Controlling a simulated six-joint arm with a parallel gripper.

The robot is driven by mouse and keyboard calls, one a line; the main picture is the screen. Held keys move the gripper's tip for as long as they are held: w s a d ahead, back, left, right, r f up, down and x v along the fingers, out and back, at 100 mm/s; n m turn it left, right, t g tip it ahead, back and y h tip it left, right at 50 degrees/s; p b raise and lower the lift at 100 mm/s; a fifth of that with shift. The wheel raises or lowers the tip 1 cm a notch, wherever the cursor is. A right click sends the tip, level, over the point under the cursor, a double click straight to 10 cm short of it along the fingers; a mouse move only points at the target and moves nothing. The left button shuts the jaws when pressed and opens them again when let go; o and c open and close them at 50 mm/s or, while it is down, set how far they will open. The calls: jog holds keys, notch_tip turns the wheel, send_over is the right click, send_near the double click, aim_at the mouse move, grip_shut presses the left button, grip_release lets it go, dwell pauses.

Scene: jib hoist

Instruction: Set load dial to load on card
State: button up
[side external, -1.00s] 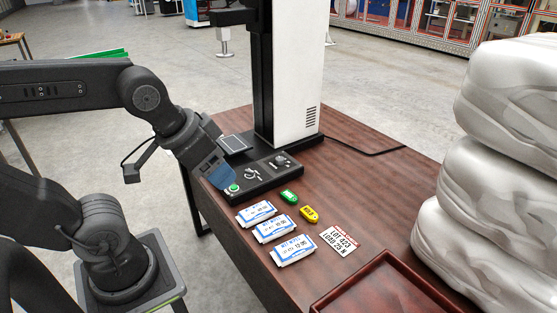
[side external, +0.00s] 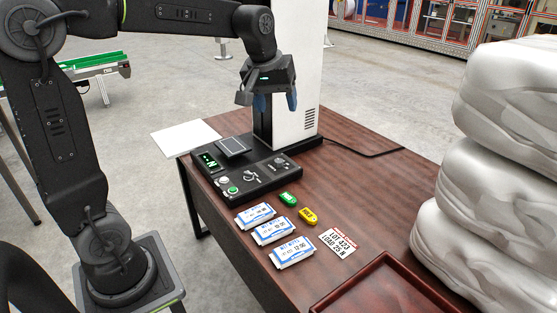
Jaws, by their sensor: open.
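The load dial is probably the dark round knob (side external: 280,162) at the right of the black control panel (side external: 262,186); its setting is too small to read. The panel also has a lit green display (side external: 208,161), a white button and a green button (side external: 233,190). The card (side external: 337,243) lies flat on the table and reads "LOT 423" and a load that looks like 25 N. My gripper (side external: 274,103) is open and empty, pointing down in front of the white column, above the panel and apart from it.
Several white-and-blue packs (side external: 273,231), a green tag (side external: 288,199) and a yellow tag (side external: 308,216) lie on the brown table in front of the panel. A dark red tray (side external: 385,262) is at the front right. Stacked grey wrapped bundles (side external: 490,180) stand at the right.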

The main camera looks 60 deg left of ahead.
jog(key=w+a+f+n, duration=0.3)
jog(key=w+a, duration=0.2)
jog(key=w, duration=0.2)
jog(key=n+g, duration=0.3)
jog(key=n, duration=0.6)
send_over(279, 161)
notch_tip(279, 161, down, 18)
jog(key=f, duration=0.1)
notch_tip(279, 161, down, 12)
jog(key=shift+a+f, duration=0.1)
jog(key=shift+f, duration=0.05)
jog(key=shift+c, duration=0.2)
jog(key=c, duration=0.9)
